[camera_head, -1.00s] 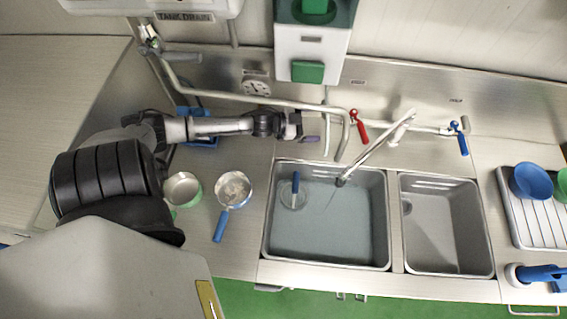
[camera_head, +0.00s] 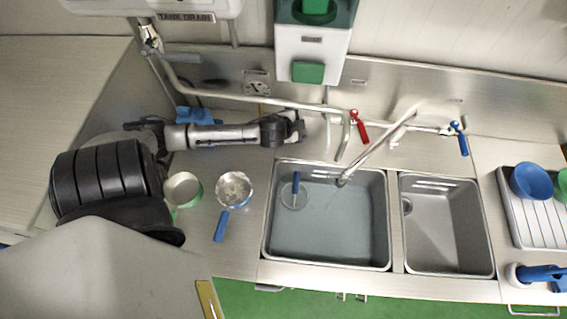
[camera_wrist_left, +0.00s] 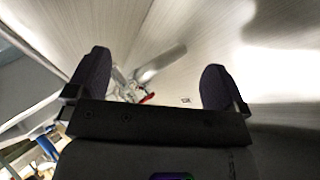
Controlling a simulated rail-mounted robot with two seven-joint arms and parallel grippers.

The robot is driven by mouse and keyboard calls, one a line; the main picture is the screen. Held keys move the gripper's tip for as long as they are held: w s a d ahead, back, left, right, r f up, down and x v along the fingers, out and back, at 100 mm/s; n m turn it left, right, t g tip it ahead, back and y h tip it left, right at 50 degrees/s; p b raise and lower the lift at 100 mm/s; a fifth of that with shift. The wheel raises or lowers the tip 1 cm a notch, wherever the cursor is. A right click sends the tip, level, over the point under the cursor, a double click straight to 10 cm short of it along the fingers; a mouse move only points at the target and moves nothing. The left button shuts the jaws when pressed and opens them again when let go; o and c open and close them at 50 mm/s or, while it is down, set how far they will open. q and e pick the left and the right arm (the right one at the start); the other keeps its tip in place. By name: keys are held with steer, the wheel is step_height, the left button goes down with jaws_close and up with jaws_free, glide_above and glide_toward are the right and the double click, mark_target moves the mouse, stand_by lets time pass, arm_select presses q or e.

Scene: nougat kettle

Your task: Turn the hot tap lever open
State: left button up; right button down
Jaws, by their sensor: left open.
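The red hot tap lever (camera_head: 358,124) stands on the pipework behind the left basin, beside the swivel spout (camera_head: 375,150). A small red part, likely the same lever, shows between my fingers in the left wrist view (camera_wrist_left: 147,98), farther off. My left gripper (camera_head: 296,125) is left of the red lever, apart from it. Its two dark fingers are spread and empty in the wrist view (camera_wrist_left: 153,72). In the head view its fingertips are hard to make out. My right gripper is not in view.
A blue lever (camera_head: 460,138) is farther right. The left basin (camera_head: 384,215) holds bluish water and a blue-handled tool; the right basin (camera_head: 440,235) looks empty. A blue-handled pan (camera_head: 220,226) and a green pan (camera_head: 183,189) stand left. A white-and-green dispenser (camera_head: 310,50) hangs above.

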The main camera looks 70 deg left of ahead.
arm_select(q)
steer(key=s+d+r+n+g+h+p, duration=0.1)
steer(key=s+d+r+p, duration=0.4)
steer(key=d, duration=0.5)
steer(key=s+d+r+n+g+h+p, duration=0.1)
steer(key=s+d+r+g+h+p, duration=0.1)
steer(key=s+d+r+p, duration=0.3)
steer(key=s+d+r+g, duration=0.1)
steer(key=s+d+r, duration=0.1)
steer(key=s+d, duration=0.2)
steer(key=shift+s+d+r+g+p, duration=0.2)
steer(key=shift+d+r+g+p, duration=0.1)
steer(key=shift+d+g, duration=0.1)
